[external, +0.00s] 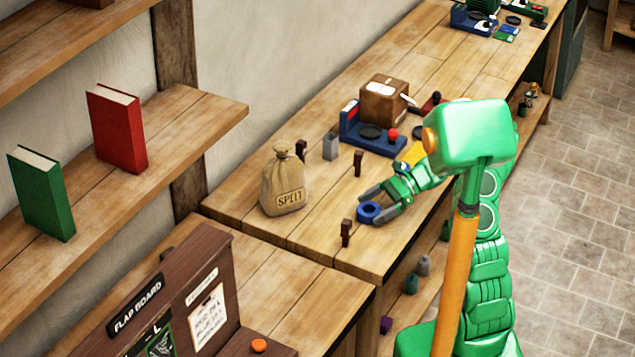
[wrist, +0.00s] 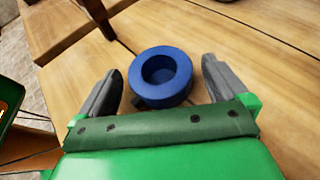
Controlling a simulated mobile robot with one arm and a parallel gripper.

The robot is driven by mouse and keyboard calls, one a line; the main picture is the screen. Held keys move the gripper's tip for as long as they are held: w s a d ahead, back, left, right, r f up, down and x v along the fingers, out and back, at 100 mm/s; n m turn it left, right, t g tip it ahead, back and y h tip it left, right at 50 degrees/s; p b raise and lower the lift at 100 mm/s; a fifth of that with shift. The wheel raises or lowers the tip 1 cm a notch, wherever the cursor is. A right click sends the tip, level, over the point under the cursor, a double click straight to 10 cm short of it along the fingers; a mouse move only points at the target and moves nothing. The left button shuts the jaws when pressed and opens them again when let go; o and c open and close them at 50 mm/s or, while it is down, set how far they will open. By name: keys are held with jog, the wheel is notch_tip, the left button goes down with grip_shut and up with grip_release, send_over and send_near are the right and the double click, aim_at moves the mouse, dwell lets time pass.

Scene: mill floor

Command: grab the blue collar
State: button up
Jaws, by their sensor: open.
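The blue collar (external: 369,211) is a thick ring lying on the wooden bench top (external: 322,238). In the wrist view the collar (wrist: 160,76) sits just ahead of my gripper, with its hole facing up. My gripper (external: 384,203) is open. In the wrist view my gripper (wrist: 160,88) has one dark grey finger to each side of the collar, with a gap on both sides. The fingers appear not to touch it.
A sack marked SPELT (external: 283,182) stands left of the collar. Small dark brown posts (external: 346,232) (external: 358,163) stand close by. Behind are a grey block (external: 330,146) and a blue scale (external: 370,138) carrying a brown box (external: 386,101).

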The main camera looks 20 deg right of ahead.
aim_at(376, 208)
jog(key=c, duration=1.2)
jog(key=shift+r, duration=0.15)
jog(key=shift+r, duration=0.2)
jog(key=r, duration=0.3)
jog(key=shift+s, duration=0.2)
jog(key=s+r, duration=0.3)
jog(key=s, duration=0.1)
jog(key=s+d+r, duration=0.1)
jog(key=s+r, duration=0.2)
jog(key=s, duration=0.2)
jog(key=s+d+r, duration=0.1)
jog(key=s+r, duration=0.2)
jog(key=s, duration=0.1)
jog(key=shift+s+d+r, duration=0.1)
jog(key=shift+s+r, duration=0.1)
jog(key=shift+s, duration=0.05)
